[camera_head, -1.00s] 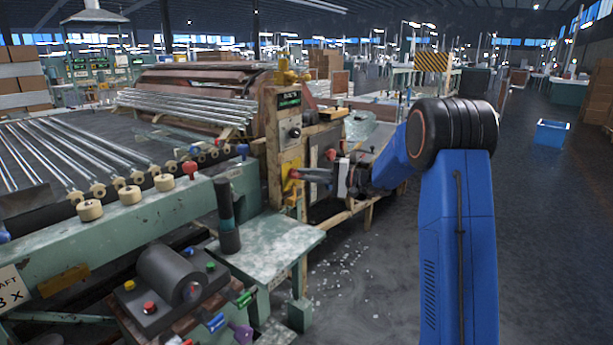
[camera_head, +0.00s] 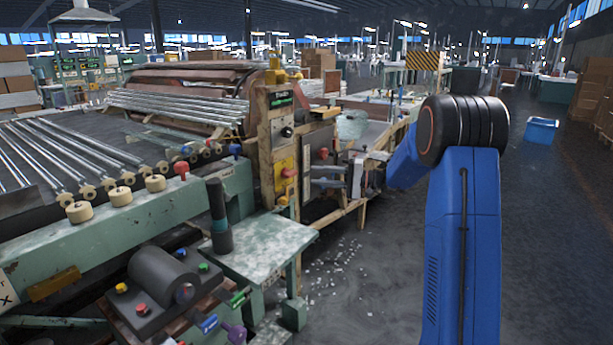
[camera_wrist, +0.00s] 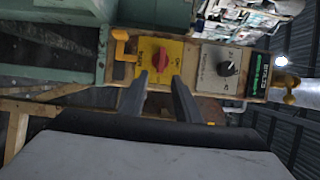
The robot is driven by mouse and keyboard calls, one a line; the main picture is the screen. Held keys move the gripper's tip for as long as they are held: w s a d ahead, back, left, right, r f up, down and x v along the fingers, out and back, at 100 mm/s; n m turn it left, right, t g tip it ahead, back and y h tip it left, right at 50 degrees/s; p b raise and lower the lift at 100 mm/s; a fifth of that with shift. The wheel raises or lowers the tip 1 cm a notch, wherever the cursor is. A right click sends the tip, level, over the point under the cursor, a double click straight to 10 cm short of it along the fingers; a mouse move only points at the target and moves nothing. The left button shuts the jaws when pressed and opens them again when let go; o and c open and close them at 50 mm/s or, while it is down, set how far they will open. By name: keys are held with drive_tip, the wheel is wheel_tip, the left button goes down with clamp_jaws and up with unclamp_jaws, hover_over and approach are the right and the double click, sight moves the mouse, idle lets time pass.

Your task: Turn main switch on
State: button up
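The main switch appears to be the red knob (camera_wrist: 160,59) on a yellow plate (camera_wrist: 143,69) in the wrist view. In the head view the red knob (camera_head: 289,172) is on the side of the machine's wooden control post. My gripper (camera_wrist: 159,77) is open, with two dark fingers apart and pointing at the knob. The knob shows just beyond and between the fingertips. In the head view my gripper (camera_head: 314,176) is right of the knob, with a gap. The knob's exact setting is too small to read.
A black dial (camera_wrist: 226,68) and a green-lit display (camera_wrist: 257,77) sit beside the yellow plate. A yellow lever (camera_wrist: 121,46) stands on its other side. A green side table (camera_head: 262,245) stands below the post.

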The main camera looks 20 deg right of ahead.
drive_tip(key=v, duration=1)
drive_tip(key=shift+f, duration=0.1)
drive_tip(key=s+a+n+g+h, duration=0.2)
drive_tip(key=s+a+g+h, duration=0.1)
drive_tip(key=s+a, duration=0.75)
drive_tip(key=s+a+n+g+h, duration=0.1)
drive_tip(key=s+a+g+h, duration=0.2)
drive_tip(key=s+a, duration=0.75)
drive_tip(key=s+d+f+n+h, duration=0.1)
drive_tip(key=s+d+f+h, duration=0.1)
drive_tip(key=s, duration=0.7)
drive_tip(key=s+d+f+n+t+h, duration=0.1)
drive_tip(key=s+d+h, duration=0.3)
drive_tip(key=s, duration=0.5)
drive_tip(key=s+d+f+t+h, duration=0.1)
drive_tip(key=s+d+f+h, duration=0.2)
drive_tip(key=s, duration=0.6)
drive_tip(key=shift+f+n+h, duration=0.2)
drive_tip(key=shift+n+h, duration=0.2)
